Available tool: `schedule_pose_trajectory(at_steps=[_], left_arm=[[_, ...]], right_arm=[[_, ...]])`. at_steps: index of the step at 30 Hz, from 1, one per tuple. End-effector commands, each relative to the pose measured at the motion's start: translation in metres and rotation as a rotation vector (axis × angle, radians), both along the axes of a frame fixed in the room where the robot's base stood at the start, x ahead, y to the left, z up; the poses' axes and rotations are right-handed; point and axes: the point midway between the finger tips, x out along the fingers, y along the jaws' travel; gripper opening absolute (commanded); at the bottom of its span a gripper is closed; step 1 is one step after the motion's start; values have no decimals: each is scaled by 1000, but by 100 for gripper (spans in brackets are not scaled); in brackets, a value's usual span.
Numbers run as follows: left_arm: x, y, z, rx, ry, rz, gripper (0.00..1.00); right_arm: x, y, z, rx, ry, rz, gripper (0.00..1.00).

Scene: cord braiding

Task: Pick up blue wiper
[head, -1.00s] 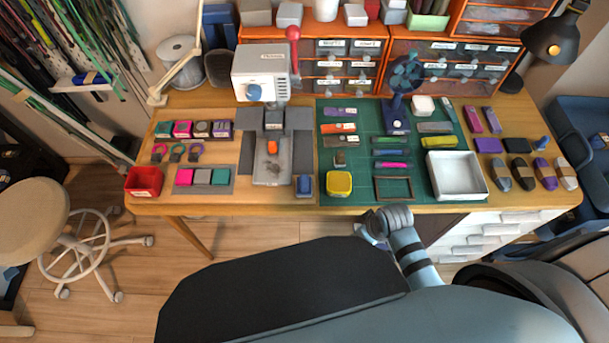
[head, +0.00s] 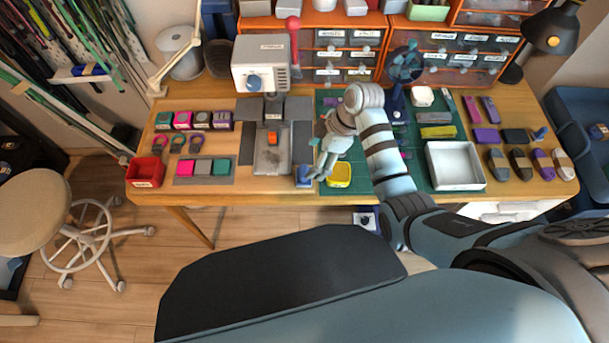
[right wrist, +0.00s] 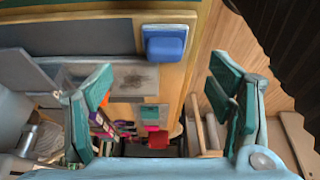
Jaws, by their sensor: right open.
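The blue wiper (head: 303,175), a small blue block on a paler base, sits at the front edge of the table, just right of the grey machine bed. In the right wrist view the blue wiper (right wrist: 166,45) shows whole, ahead of the fingers and between their lines. My right gripper (head: 318,172) is over the table's front edge, close beside the wiper on its right. In the right wrist view its green-padded fingers (right wrist: 162,72) are wide apart with nothing between them. My left gripper is not in view.
A yellow container (head: 339,175) stands just right of the gripper, partly covered by it. The white machine (head: 262,66) with its grey bed (head: 272,160) is to the left. A white tray (head: 455,168) and a red bin (head: 146,172) stand farther off.

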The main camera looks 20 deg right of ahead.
Motion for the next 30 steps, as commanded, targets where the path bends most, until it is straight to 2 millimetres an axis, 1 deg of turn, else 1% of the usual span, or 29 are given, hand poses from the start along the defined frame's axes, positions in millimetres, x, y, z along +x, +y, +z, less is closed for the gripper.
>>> schedule_pose_trajectory(at_steps=[1,5,9,12,14,19,20,28,30], left_arm=[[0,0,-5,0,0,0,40],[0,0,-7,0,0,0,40],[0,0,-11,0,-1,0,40],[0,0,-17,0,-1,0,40],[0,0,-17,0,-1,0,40],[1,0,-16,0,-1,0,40],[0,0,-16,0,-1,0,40],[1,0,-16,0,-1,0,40],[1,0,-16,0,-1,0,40]], right_arm=[[1,3,-11,0,2,-1,75],[1,10,-24,0,1,-1,75],[-3,25,-48,1,3,-2,75],[-1,30,-64,-2,1,-3,75],[0,31,-66,-2,0,-2,75],[0,31,-65,-2,-1,-3,75],[0,31,-65,-2,-1,-3,72],[0,31,-65,-2,-1,-4,29],[0,31,-65,-2,-1,-4,27]])
